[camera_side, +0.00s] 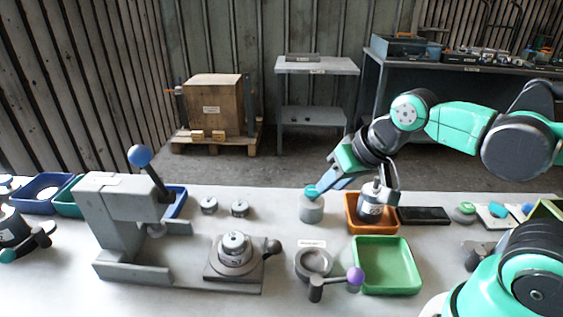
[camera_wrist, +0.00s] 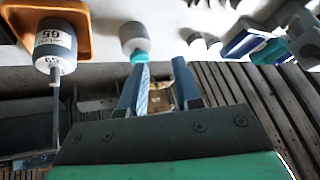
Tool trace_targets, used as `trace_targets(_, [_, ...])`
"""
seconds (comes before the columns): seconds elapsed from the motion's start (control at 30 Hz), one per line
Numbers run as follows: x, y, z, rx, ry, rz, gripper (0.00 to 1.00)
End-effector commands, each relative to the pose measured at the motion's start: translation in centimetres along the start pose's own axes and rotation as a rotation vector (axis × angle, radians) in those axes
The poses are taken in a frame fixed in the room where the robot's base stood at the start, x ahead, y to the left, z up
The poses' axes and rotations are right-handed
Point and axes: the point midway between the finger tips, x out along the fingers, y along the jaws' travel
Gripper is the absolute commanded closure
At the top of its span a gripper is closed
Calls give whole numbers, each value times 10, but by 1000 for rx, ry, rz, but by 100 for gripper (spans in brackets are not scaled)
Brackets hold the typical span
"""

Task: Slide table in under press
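The press (camera_side: 120,210) is a grey frame at the left of the side view, its blue-ball lever (camera_side: 140,157) raised. The sliding table (camera_side: 215,268) is a flat grey plate with a dark ball knob (camera_side: 273,246) on its right. It sits right of the press head, in front of the press's base opening. A stacked round metal part (camera_side: 234,248) stands on it. My gripper (camera_side: 325,188) is well right of and behind the table, near a grey cylinder (camera_side: 312,210) with a teal top. In the wrist view, my fingers (camera_wrist: 160,75) are apart with nothing held between them.
A ring fixture (camera_side: 313,263) with a purple-knobbed lever (camera_side: 355,276) stands right of the table. A green tray (camera_side: 387,262) and an orange tray (camera_side: 357,225) with a metal cylinder (camera_side: 370,208) are further right. Two small metal parts (camera_side: 224,206) lie behind the table.

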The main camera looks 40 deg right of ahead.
Motion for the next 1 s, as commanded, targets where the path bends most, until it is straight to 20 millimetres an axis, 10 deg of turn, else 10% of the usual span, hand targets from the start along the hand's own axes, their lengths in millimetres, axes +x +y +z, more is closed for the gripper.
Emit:
trace_targets(0.5, [-18, -4, 6, 1707, -363, 274, 100])
trace_targets(1.0, [10, -9, 21, 1878, -389, 338, 100])
